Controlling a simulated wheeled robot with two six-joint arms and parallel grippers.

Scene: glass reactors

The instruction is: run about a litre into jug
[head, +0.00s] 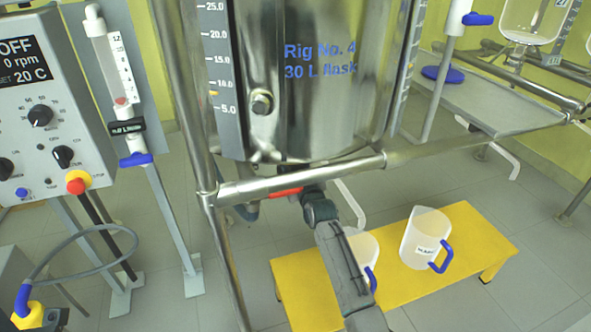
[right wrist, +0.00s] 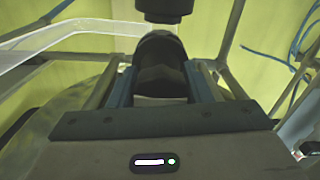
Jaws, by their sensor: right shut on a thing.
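The steel flask labelled Rig No. 4 (head: 320,85) hangs in its frame. A red lever (head: 287,192) shows below it, just under the rail. A pale outlet tube (head: 350,203) slopes down behind my arm; a translucent tube (right wrist: 60,38) also shows in the right wrist view. One clear jug with a blue handle (head: 416,237) stands on a yellow bench. A second jug (head: 363,249) stands left of it, partly hidden by my arm. My right gripper (right wrist: 161,72) is shut on a dark rounded part (right wrist: 160,52). In the head view its fingertips are hidden near the lever. My left gripper is out of view.
The frame's steel rail (head: 285,184) crosses in front of the outlet area. The yellow bench (head: 481,237) stands low on the tiled floor. A control box reading OFF (head: 40,100) is at the left. A grey shelf (head: 490,105) stands behind at the right.

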